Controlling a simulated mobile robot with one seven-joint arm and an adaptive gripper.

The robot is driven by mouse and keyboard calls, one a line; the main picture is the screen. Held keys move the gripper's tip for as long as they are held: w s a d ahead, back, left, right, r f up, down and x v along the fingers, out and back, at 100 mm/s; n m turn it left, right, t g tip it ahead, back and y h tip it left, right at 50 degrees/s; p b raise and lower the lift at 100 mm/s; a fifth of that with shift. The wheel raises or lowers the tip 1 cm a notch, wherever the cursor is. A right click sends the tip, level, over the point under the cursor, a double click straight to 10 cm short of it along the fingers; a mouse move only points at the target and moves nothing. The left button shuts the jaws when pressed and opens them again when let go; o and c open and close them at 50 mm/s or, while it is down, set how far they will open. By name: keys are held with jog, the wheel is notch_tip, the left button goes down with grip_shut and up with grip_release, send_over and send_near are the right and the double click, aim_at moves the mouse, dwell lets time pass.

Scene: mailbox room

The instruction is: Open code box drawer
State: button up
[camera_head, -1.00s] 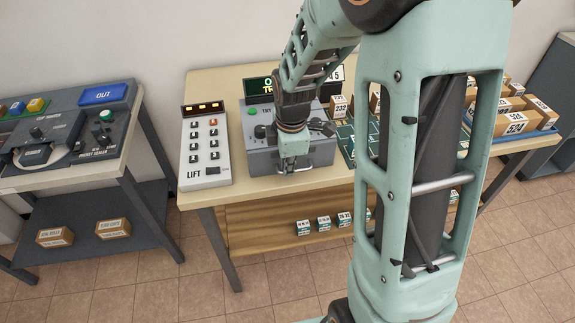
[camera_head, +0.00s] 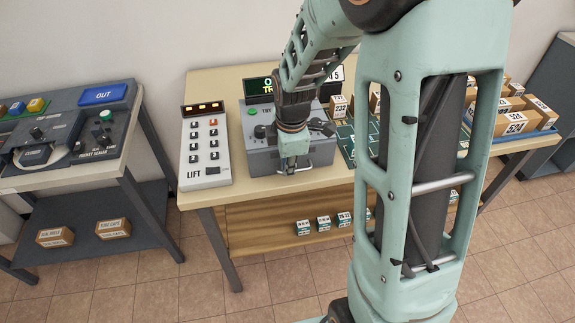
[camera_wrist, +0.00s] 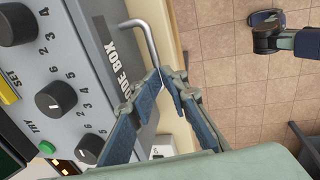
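The grey code box (camera_head: 262,158) stands on the table, with a green TRY button, dials and a lit display above it. In the wrist view its front (camera_wrist: 105,50) carries dials, a yellow SET button and the words "CODE BOX", partly covered. A bent metal drawer handle (camera_wrist: 147,38) sticks out from this front. My gripper (camera_head: 290,168) is low at the box's front. In the wrist view my gripper's fingertips (camera_wrist: 163,78) come together on the handle bar, and the fingers hide its far part. The drawer's edges are hard to make out, and no opened gap shows.
A LIFT keypad panel (camera_head: 206,146) stands left of the box. Numbered cartons (camera_head: 515,118) are at the table's right. Small boxes (camera_head: 323,223) sit on the shelf below. A separate sealer bench (camera_head: 70,130) is at left. Tiled floor in front is open.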

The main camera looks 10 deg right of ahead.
notch_tip(320, 180, up, 12)
jog(key=s+p, duration=0.2)
jog(key=p, duration=0.7)
dwell(0.5)
jog(key=shift+r, duration=0.15)
notch_tip(320, 180, up, 7)
jog(key=s, duration=0.1)
jog(key=shift+s+r, duration=0.15)
jog(key=shift+s, duration=0.1)
dwell(0.4)
